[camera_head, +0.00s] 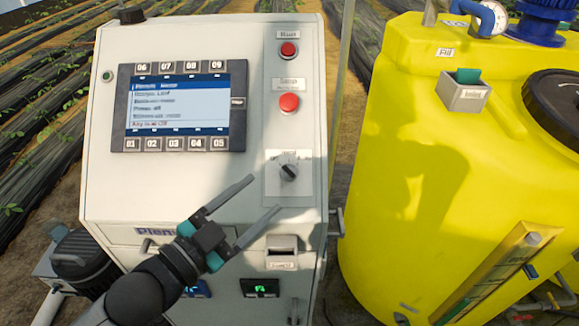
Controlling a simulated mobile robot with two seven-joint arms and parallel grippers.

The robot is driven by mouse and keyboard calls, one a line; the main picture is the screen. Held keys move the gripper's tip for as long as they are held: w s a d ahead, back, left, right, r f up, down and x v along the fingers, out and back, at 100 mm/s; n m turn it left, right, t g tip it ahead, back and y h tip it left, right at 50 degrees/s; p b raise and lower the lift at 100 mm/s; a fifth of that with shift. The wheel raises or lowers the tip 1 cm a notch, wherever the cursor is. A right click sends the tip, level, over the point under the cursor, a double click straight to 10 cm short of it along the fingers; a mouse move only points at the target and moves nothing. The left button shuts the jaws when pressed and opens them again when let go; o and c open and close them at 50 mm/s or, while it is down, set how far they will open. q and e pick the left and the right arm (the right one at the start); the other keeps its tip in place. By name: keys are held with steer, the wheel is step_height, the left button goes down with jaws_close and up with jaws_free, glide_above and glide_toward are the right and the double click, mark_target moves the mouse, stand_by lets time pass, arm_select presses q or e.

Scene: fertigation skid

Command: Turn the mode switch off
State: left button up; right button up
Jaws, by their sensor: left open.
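The mode switch (288,172) is a dark rotary knob with a light pointer on a pale square plate, on the right side of the white control cabinet (110,195). Its plate lettering is too small to read. My left gripper (265,194) comes in from the lower left. Its two long grey fingers are apart with nothing between them, and in the picture the fingertips lie just left of and below the knob. I cannot tell how far they are from the panel. My right gripper is not in view.
Two red buttons (289,102) sit above the switch. A display (181,106) with numbered keys is on the left of the panel. A small labelled holder (282,250) is below the switch. A yellow tank (400,180) stands close on the right, and a dark motor (82,262) at lower left.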

mark_target(287, 173)
arm_select(q)
steer(key=p+x, duration=0.1)
steer(key=x, duration=0.8)
steer(key=shift+c, duration=0.4)
jaws_close()
